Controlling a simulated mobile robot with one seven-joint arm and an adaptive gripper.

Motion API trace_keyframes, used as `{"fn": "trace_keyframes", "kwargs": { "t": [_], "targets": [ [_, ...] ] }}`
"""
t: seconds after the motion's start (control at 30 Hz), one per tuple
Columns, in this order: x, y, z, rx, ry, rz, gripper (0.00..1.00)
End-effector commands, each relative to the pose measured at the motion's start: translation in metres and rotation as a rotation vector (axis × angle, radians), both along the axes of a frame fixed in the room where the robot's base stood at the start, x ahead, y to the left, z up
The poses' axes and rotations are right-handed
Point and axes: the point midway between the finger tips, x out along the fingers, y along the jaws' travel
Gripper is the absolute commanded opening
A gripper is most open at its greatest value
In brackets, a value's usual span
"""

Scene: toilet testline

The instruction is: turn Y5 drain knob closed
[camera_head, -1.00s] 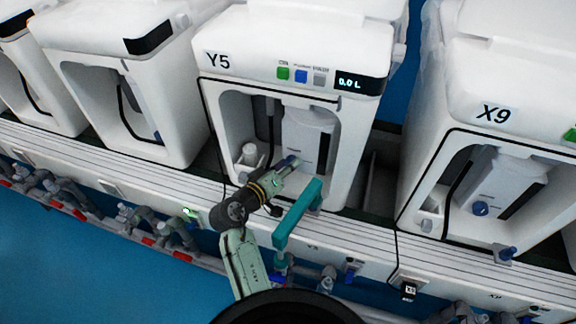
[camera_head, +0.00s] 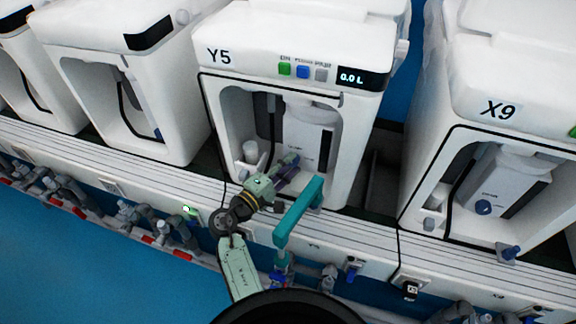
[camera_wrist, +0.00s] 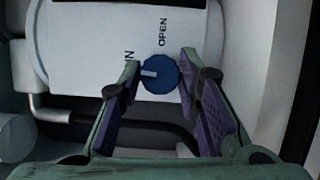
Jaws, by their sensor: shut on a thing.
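The Y5 unit (camera_head: 229,85) is a white housing with an open front bay, and a white canister (camera_head: 306,135) stands inside. The blue drain knob (camera_wrist: 161,75) is on the canister's white face in the wrist view; its white pointer mark points left. The word OPEN is printed above it, and other lettering to its left is partly hidden by a finger. My gripper (camera_wrist: 160,66) has one finger on each side of the knob and is shut on it. In the head view my gripper (camera_head: 285,170) reaches into the bay and hides the knob.
A teal handle-like bar (camera_head: 298,212) stands close to the right of my gripper. The bay's right wall (camera_head: 350,150) is near. A small white container (camera_head: 250,152) sits at the bay's left. The X9 unit (camera_head: 470,90) stands to the right.

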Motion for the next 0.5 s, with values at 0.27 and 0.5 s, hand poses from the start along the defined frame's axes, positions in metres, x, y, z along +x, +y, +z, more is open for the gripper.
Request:
{"fn": "trace_keyframes", "kwargs": {
  "t": [0.27,0.5],
  "targets": [
    [0.0001,0.0001,-0.0012,-0.085,0.029,0.001,0.03],
    [0.0001,0.0000,-0.0007,-0.104,0.034,0.001,0.03]
  ]
}}
